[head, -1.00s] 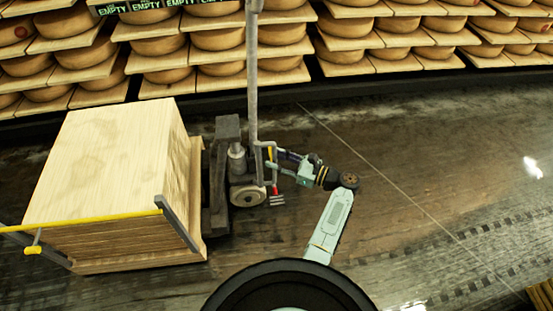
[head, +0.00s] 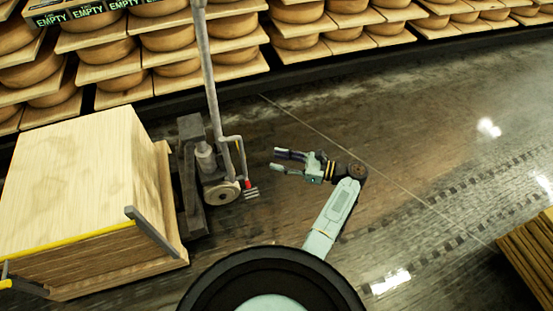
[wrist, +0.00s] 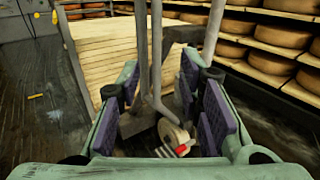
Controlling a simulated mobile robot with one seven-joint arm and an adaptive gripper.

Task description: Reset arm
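My gripper (head: 278,161) is at the end of my pale green arm, over the dark floor in the middle of the head view. Its two fingers are apart with nothing between them, pointing left toward the pallet jack (head: 222,193). The pallet jack's grey handle (wrist: 157,55) and wheel (wrist: 173,135) show beyond and between the fingers. The red lever (head: 248,184) on the jack is left of my gripper, with a gap between them in the head view.
A stack of wooden boards (head: 85,180) sits on the jack at the left, with a yellow bar (head: 70,242) in front. Shelves of cheese wheels (head: 170,38) line the back. Another wooden stack (head: 530,250) stands at the right edge. The floor between is clear.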

